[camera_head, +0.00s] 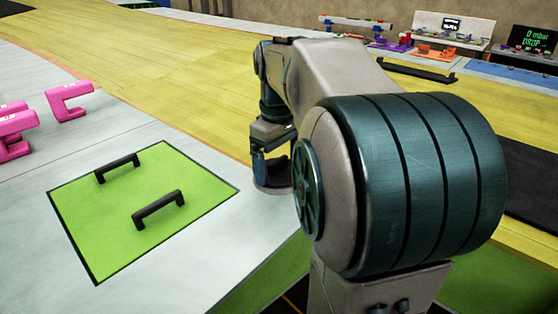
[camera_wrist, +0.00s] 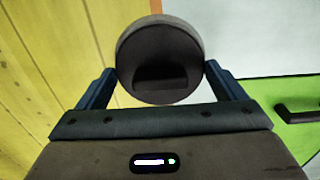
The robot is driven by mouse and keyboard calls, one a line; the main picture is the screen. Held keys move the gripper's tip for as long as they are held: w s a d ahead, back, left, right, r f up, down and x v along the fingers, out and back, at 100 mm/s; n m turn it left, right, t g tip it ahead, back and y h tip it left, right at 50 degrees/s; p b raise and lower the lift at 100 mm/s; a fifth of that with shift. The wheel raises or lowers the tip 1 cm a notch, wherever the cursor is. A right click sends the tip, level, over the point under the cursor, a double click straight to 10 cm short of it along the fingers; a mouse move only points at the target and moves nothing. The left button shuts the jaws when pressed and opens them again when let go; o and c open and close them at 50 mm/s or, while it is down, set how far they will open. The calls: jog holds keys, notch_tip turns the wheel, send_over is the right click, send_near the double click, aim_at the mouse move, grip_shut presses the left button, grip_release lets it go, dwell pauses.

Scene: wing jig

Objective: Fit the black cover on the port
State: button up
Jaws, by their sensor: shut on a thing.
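My gripper (camera_wrist: 161,72) is shut on the round black cover (camera_wrist: 160,40), one finger at each side of its rim. The cover's face with a recessed grip shows in the wrist view. In the head view my gripper (camera_head: 272,170) hangs low beside the green panel, over the edge of the grey surface. The cover is small and partly hidden there. I cannot make out the port in either view; my arm hides much of the middle and right.
A green panel (camera_head: 100,225) with two black handles (camera_head: 158,208) lies left of my gripper. Pink clamps (camera_head: 70,100) stand at the far left. The yellow surface (camera_head: 170,65) behind is mostly clear. Coloured fixtures (camera_head: 435,53) and a display (camera_head: 537,38) stand at the back right.

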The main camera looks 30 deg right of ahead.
aim_at(279, 160)
jog(key=shift+f, duration=0.2)
jog(key=o, duration=0.9)
notch_tip(279, 160, up, 12)
jog(key=shift+r+p, duration=0.25)
jog(key=shift+p, duration=0.75)
